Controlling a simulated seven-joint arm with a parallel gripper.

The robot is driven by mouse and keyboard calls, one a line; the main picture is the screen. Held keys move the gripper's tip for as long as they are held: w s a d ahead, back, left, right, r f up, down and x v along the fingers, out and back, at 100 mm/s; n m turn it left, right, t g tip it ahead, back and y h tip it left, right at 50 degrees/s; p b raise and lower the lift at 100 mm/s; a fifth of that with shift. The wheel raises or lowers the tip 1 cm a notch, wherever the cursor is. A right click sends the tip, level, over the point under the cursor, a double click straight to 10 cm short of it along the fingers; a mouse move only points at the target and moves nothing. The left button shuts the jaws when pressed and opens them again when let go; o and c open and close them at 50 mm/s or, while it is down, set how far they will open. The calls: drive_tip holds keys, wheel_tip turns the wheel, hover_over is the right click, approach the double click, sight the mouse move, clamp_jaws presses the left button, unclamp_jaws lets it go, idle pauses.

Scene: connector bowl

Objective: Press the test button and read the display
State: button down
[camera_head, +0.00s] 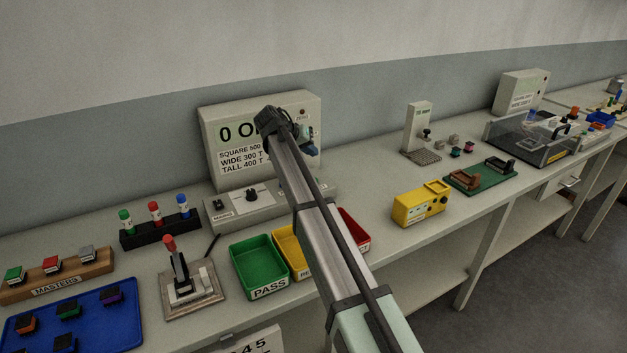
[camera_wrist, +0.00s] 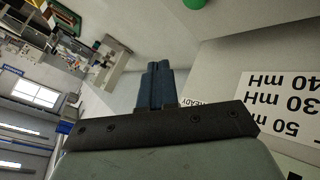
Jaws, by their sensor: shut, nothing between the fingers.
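A pale box with a display (camera_head: 232,131) stands against the wall in the head view. Its display starts with "0", and my arm covers the rest. Lines below look like SQUARE 500, WIDE 300 and TALL 400. My gripper (camera_head: 313,150) is in front of the box's right part, mostly hidden by my arm. In the wrist view its blue fingers (camera_wrist: 158,68) are shut and empty, beside a pale surface. A green round thing (camera_wrist: 193,3) shows at the top edge; I cannot tell if it is the test button. An upside-down label (camera_wrist: 272,100) lists mH values.
Green (camera_head: 258,266) and yellow (camera_head: 288,246) trays stand in front of the box, with a red one (camera_head: 355,232) partly behind my arm. A lever on a plate (camera_head: 190,290) is at left. A yellow device (camera_head: 420,205) is at right, with clear bench between.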

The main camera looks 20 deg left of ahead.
drive_tip(key=shift+f, duration=3.55)
drive_tip(key=shift+f, duration=0.9)
idle(0.5)
drive_tip(key=shift+r, duration=0.9)
drive_tip(key=shift+r, duration=0.15)
drive_tip(key=shift+r, duration=2.4)
drive_tip(key=shift+d, duration=0.1)
